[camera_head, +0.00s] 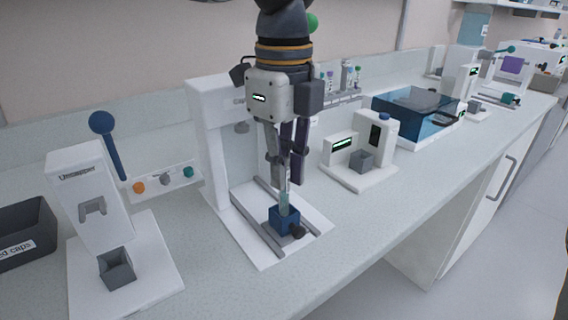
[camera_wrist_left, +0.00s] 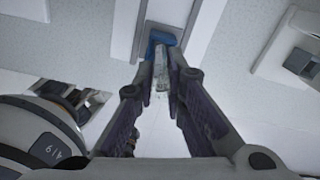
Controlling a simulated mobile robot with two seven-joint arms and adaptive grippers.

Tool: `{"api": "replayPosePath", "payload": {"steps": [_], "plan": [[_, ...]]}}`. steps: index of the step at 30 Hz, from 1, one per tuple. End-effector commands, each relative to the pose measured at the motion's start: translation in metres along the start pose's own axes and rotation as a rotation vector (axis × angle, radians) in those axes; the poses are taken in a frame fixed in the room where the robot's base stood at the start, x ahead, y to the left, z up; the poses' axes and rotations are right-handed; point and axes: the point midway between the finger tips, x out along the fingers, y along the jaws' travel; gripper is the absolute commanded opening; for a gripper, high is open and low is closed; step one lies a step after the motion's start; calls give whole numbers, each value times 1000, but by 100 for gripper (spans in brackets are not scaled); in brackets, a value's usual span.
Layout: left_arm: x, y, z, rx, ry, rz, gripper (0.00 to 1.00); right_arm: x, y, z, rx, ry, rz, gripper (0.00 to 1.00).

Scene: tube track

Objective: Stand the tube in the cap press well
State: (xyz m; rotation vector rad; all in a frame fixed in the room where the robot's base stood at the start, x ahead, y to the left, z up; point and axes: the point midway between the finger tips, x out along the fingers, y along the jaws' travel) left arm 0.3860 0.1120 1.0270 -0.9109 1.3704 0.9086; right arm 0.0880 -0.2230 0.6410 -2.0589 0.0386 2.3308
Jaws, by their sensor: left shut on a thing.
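My left gripper (camera_head: 287,178) points down over the cap press (camera_head: 212,150) and is shut on a clear tube (camera_head: 284,190). The tube is roughly upright between the fingers. Its lower end meets the top of the blue well block (camera_head: 284,220); I cannot tell how deep it sits in the opening. The left wrist view also shows the tube (camera_wrist_left: 160,72) between the fingers (camera_wrist_left: 156,95), with the blue well block (camera_wrist_left: 163,38) past its end. My right gripper is not in view.
An uncapper (camera_head: 90,190) with a blue lever (camera_head: 112,150) stands at left, beside a dark caps bin (camera_head: 25,225). A small white device (camera_head: 360,170) and a blue-lidded box (camera_head: 415,112) stand at right. The counter's front strip is clear.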

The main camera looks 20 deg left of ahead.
Motion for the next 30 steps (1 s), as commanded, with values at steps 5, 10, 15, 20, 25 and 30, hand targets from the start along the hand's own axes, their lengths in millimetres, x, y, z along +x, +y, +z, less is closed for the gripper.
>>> {"api": "replayPosePath", "payload": {"steps": [5,10,15,20,25,30], "plan": [[5,0,0,0,-1,1,0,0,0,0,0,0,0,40],[10,0,0,0,-1,2,0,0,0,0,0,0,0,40],[12,0,0,0,0,1,0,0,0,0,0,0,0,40],[11,0,0,0,0,1,25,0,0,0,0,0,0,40],[11,0,0,0,0,0,34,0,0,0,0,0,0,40],[11,0,0,0,0,0,34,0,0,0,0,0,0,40]]}}
